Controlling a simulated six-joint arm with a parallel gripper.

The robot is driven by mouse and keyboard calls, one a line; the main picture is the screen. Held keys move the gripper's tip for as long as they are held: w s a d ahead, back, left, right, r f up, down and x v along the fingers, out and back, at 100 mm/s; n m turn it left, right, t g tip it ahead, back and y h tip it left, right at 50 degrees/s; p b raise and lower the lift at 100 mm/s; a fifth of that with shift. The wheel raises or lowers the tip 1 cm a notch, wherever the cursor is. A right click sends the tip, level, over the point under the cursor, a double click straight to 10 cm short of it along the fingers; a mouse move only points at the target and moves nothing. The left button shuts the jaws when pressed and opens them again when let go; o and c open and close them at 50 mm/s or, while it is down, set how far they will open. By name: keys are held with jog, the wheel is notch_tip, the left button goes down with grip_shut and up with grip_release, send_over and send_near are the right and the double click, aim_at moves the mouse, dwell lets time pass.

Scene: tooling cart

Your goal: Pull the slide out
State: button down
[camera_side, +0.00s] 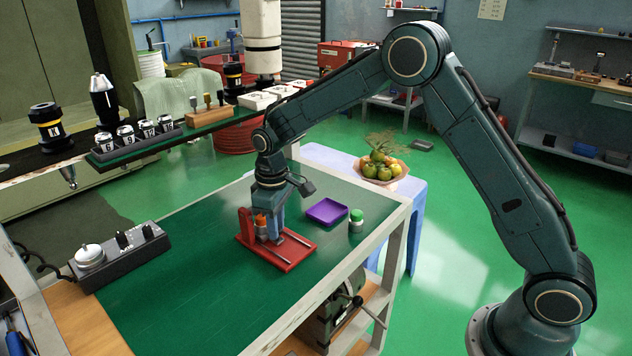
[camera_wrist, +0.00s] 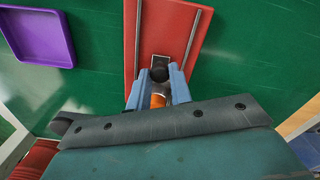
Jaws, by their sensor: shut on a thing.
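The slide unit has a red base (camera_side: 285,252) with two metal rails and an upright red end plate (camera_side: 245,224), on the green cart top. In the wrist view the red base (camera_wrist: 150,28) runs up the picture, with a rail along each side. My gripper (camera_side: 270,232) points down over the base near the end plate. In the wrist view my gripper (camera_wrist: 161,80) has its blue fingers on both sides of a black knob (camera_wrist: 160,73), shut on it. An orange part (camera_wrist: 158,100) shows between the fingers, and also in the side view (camera_side: 261,220). The carriage under the knob is mostly hidden.
A purple tray (camera_side: 327,212) and a green-capped jar (camera_side: 356,220) stand right of the base. A grey control box (camera_side: 120,255) lies at the left. A shelf (camera_side: 150,150) with tool holders is behind. The green top (camera_side: 200,300) in front is clear.

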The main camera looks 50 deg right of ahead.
jog(key=shift+s, duration=3.4)
jog(key=c, duration=1.3)
grip_release()
jog(key=shift+o, duration=0.2)
jog(key=shift+r, duration=0.1)
notch_tip(320, 180, up, 14)
jog(key=shift+f, duration=0.2)
